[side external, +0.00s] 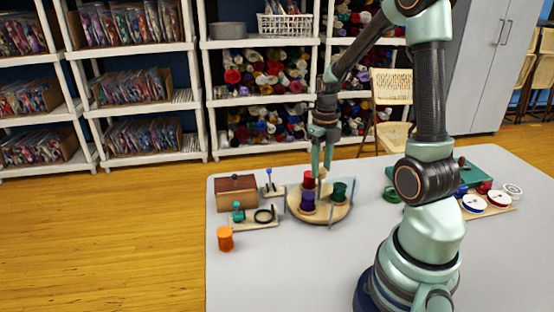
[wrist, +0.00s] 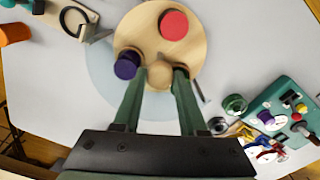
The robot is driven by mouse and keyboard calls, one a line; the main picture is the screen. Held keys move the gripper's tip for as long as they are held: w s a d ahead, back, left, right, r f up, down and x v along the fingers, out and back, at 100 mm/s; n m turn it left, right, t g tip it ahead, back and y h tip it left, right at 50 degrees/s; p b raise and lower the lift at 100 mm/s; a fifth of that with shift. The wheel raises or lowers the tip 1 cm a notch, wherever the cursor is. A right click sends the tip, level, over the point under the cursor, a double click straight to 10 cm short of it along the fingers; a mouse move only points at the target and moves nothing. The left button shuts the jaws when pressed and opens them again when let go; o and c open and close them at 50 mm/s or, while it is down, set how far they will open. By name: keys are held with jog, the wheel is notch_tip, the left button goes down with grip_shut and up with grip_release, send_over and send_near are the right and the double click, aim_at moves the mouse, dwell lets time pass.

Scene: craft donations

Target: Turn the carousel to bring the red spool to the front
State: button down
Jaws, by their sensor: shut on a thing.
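The carousel (side external: 318,214) is a round wooden disc on the table; it also shows in the wrist view (wrist: 200,45). It bears a red spool (side external: 309,181) at the back, a purple spool (side external: 308,202) at the front left and a green spool (side external: 339,191) at the right. The wrist view shows the red spool (wrist: 173,25) and the purple spool (wrist: 127,65); the carousel's green spool is not clear there. My gripper (side external: 321,171) is shut on a round wooden knob (wrist: 160,75) standing on the carousel, with a finger on each side.
Clear upright panels (side external: 284,200) stand beside the carousel. A wooden box (side external: 237,193), small stands and an orange spool (side external: 225,238) lie to the left. The front table is clear.

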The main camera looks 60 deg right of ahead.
dwell(0.5)
jog(key=shift+c, duration=2.2)
grip_release()
jog(key=shift+r, duration=0.1)
notch_tip(320, 180, up, 12)
